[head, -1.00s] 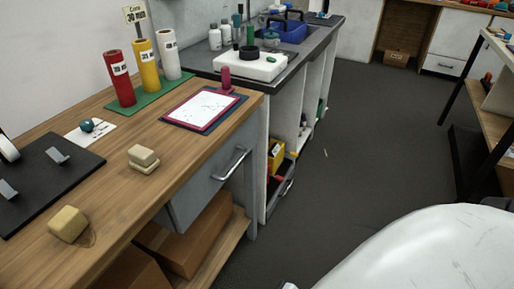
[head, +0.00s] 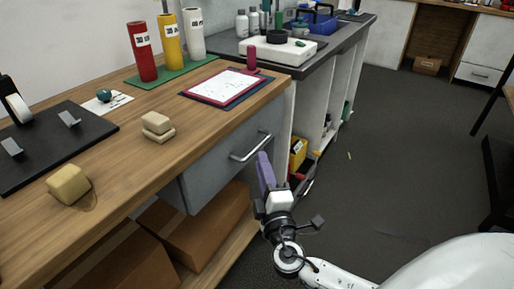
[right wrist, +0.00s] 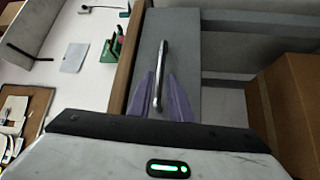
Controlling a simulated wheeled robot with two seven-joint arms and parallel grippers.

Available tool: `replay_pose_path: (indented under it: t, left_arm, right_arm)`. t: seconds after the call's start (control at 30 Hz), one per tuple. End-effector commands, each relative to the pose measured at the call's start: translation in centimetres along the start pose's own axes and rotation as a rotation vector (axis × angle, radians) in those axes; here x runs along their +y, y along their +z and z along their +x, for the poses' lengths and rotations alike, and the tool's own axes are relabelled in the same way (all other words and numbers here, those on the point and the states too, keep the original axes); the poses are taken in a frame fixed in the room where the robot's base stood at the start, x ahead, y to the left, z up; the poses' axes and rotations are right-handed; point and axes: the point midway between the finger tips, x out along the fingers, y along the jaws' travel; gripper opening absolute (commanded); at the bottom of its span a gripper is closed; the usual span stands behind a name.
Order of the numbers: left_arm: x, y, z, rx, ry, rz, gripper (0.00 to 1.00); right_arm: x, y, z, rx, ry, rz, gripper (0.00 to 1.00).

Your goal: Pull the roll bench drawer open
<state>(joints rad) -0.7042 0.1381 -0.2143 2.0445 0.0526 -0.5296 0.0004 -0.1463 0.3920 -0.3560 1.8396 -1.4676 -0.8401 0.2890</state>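The grey drawer (head: 212,168) sits under the front edge of the wooden bench top and looks closed. Its silver bar handle (head: 250,147) is on the drawer front. My right gripper (head: 265,165), with purple fingers, is just in front of the handle, near its right end. In the right wrist view the fingers (right wrist: 161,100) are apart and open, and the handle (right wrist: 162,62) lines up with the gap between them. I cannot tell whether the handle is inside the gap or just beyond it. My left gripper is not in view.
Cardboard boxes (head: 205,232) lie on the shelf below the drawer. The bench top (head: 125,175) holds rolls, a clipboard (head: 227,87) and tan blocks (head: 157,127). A grey bin with a yellow item (head: 298,153) stands right of the drawer. The floor (head: 400,150) to the right is clear.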

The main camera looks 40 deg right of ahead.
Motion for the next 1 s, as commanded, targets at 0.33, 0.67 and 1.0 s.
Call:
replay_pose_path:
  t: [0.33,0.67,1.0]
  left_arm:
    - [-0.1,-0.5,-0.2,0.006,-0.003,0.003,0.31]
    - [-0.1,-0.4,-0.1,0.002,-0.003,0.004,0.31]
    - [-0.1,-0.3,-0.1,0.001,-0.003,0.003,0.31]
  right_arm:
    - [0.0,0.0,5.9,0.000,-0.001,-0.001,0.18]
    - [-0.1,0.0,7.0,0.000,-0.003,0.000,0.18]
    - [-0.1,0.0,7.0,0.000,-0.004,0.000,0.00]
